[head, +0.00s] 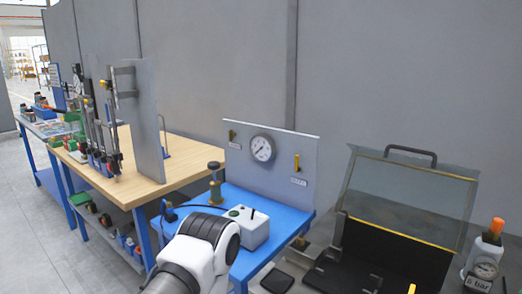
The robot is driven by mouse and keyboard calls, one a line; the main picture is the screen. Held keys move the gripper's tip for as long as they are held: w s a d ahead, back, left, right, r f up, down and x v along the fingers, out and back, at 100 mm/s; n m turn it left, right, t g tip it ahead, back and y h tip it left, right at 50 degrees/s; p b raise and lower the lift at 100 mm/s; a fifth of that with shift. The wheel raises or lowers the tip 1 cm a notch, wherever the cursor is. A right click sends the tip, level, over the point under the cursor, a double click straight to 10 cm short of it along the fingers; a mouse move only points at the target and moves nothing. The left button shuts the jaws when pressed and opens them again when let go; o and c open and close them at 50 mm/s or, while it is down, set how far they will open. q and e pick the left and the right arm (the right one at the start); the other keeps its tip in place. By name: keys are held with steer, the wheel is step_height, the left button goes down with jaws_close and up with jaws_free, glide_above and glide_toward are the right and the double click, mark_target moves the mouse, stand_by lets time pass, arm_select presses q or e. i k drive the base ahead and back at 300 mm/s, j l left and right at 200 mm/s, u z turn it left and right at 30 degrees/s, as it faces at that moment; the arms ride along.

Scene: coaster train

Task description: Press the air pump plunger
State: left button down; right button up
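The orange top stands up above the white body. One of my arms, white and dark grey, comes in from the bottom left of centre, apart from the pump. Neither of my grippers can be seen.
A black case with a raised clear lid (410,195) stands just left of the pump. A blue bench (285,215) carries a gauge panel (300,150), a white box (247,228) and a black-knobbed brass post (215,188).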

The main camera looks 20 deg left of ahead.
mark_target(213, 165)
steer(key=i+j, duration=0.15)
steer(key=j, duration=0.15)
steer(key=i+j+z, duration=0.15)
steer(key=j, duration=0.15)
steer(key=i+j, duration=0.15)
steer(key=j, duration=0.15)
steer(key=i+j+z, duration=0.15)
steer(key=j, duration=0.5)
steer(key=i+z, duration=0.05)
steer(key=i, duration=0.05)
